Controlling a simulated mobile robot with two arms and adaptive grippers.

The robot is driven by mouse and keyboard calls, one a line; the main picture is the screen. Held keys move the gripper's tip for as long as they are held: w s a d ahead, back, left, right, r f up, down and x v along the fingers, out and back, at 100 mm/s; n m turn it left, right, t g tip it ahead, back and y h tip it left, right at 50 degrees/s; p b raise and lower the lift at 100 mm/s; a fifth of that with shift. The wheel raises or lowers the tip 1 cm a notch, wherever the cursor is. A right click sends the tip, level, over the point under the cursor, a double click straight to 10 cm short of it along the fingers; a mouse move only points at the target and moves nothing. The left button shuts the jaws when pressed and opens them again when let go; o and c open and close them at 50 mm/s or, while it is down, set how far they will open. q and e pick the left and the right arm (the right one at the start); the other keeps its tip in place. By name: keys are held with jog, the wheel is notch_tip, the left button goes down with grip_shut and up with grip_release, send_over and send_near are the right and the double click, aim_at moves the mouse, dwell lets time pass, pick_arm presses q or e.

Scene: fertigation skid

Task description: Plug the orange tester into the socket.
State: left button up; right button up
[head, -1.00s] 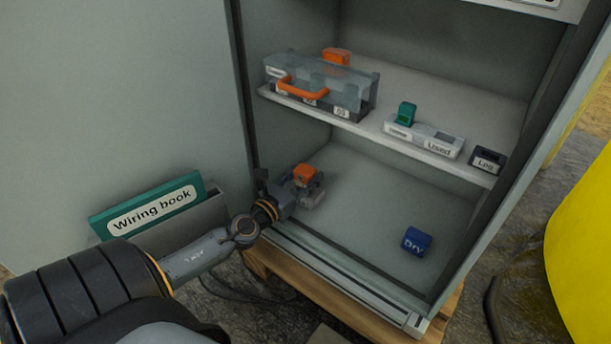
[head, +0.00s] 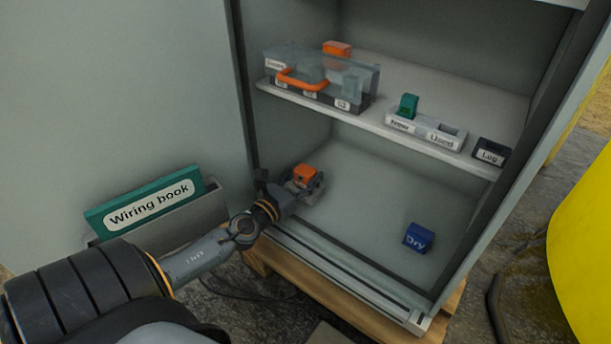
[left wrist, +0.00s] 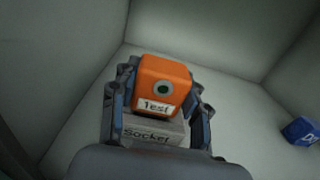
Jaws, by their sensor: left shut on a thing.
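The orange tester (head: 305,174), labelled "Test", is between the fingers of my left gripper (head: 300,185) at the left of the cabinet's lower level. In the left wrist view the tester (left wrist: 164,88) sits upright between both fingers of the left gripper (left wrist: 160,100), directly above the grey socket (left wrist: 152,134) labelled "Socket". The left gripper is shut on the tester. The tester's lower end is hidden, so I cannot tell how deep it sits in the socket. My right gripper is not in view.
A blue "Dry" block (head: 418,237) lies on the cabinet floor to the right. The shelf (head: 375,122) above holds a clear box with an orange handle (head: 302,79), a New/Used tray (head: 425,131) with a green block (head: 407,105), and a "Log" block (head: 491,152). Another orange block (head: 337,48) is behind.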

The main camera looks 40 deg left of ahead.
pick_arm(q)
jog(key=o, duration=1.3)
jog(key=shift+r, duration=0.1)
jog(key=shift+s, duration=0.15)
jog(key=shift+s, duration=0.3)
jog(key=s, duration=1.1)
jog(key=shift+d, duration=0.35)
jog(key=shift+s+d, duration=0.1)
jog(key=shift+s, duration=0.05)
